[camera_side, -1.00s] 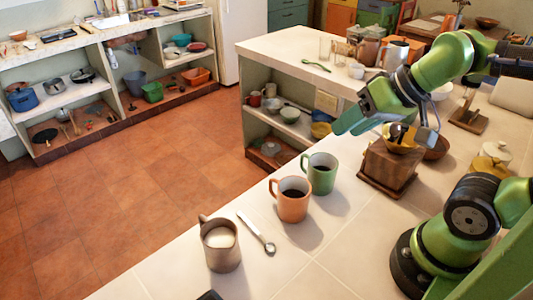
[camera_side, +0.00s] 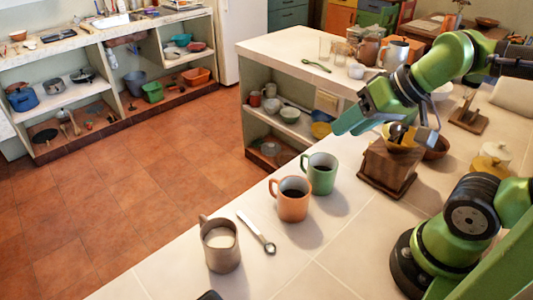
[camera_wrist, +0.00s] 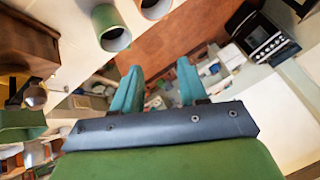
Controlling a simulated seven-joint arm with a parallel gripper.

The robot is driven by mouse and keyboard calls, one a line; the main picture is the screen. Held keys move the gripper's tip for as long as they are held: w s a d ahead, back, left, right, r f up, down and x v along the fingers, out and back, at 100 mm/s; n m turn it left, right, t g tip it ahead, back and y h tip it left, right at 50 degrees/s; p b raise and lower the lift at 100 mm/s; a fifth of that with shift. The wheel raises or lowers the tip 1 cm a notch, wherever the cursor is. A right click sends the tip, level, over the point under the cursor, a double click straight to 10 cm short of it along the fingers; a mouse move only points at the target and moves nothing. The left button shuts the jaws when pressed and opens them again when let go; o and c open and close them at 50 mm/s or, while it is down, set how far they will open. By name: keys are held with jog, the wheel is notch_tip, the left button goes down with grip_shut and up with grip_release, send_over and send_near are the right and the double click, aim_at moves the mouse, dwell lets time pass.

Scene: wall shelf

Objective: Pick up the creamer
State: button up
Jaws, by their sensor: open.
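The creamer (camera_side: 222,252), a grey-brown jug with a handle and white liquid inside, stands upright on the pale tiled counter at the front left of the side view. I cannot see it in the wrist view. My gripper (camera_side: 348,121) is raised above the counter, well behind and to the right of the creamer. In the wrist view its two teal fingers (camera_wrist: 158,84) are apart with nothing held between them.
A spoon (camera_side: 257,234) lies beside the creamer. An orange mug (camera_side: 293,206) and a green mug (camera_side: 321,179) with dark liquid stand behind it. The counter edge drops to the tiled floor on the left.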

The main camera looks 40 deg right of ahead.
jog(key=c, duration=0.3)
jog(key=w+a+f+m+g+y, duration=0.5)
jog(key=w+a+f+m+y, duration=0.1)
jog(key=w+f, duration=0.25)
jog(key=w+a+f+m+g+y, duration=0.4)
jog(key=w+a+f+m+y, duration=0.15)
jog(key=w+f, duration=0.35)
jog(key=x, duration=1)
jog(key=shift+w+a+r, duration=0.25)
jog(key=shift+w+a, duration=0.1)
jog(key=shift+a, duration=0.2)
jog(key=shift+x, duration=2.7)
